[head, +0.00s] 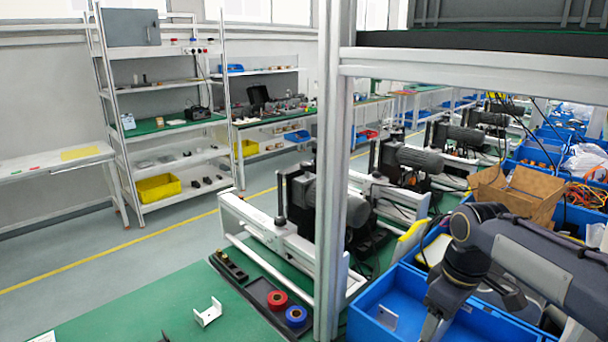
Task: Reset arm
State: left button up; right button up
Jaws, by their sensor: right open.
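My right arm comes in from the right edge, over the blue bin at the lower right. Its gripper (432,328) points down at the bottom edge of the view, and its fingertips are cut off or hidden. It is open, and I see nothing held in it. A small metal bracket (387,317) stands in the blue bin (372,301), left of the gripper and apart from it. A similar white bracket (208,312) lies on the green table (120,312). My left gripper is not clearly in view.
A metal post (332,170) rises between the green table and the blue bin. A dark tray with a red roll (277,300) and a blue roll (296,316) lies left of it. A cardboard box (520,195) stands behind my right arm. The green table's left part is mostly clear.

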jog(key=s+a+f+m+t+y, duration=0.1)
jog(key=s+a+f+m+t, duration=0.1)
jog(key=s, duration=0.7)
jog(key=s+a+f+m+t+y, duration=0.2)
jog(key=s+a+m, duration=0.3)
jog(key=s, duration=0.5)
jog(key=shift+f+m+t, duration=0.4)
jog(key=shift+f+m, duration=0.15)
jog(key=shift+m, duration=0.35)
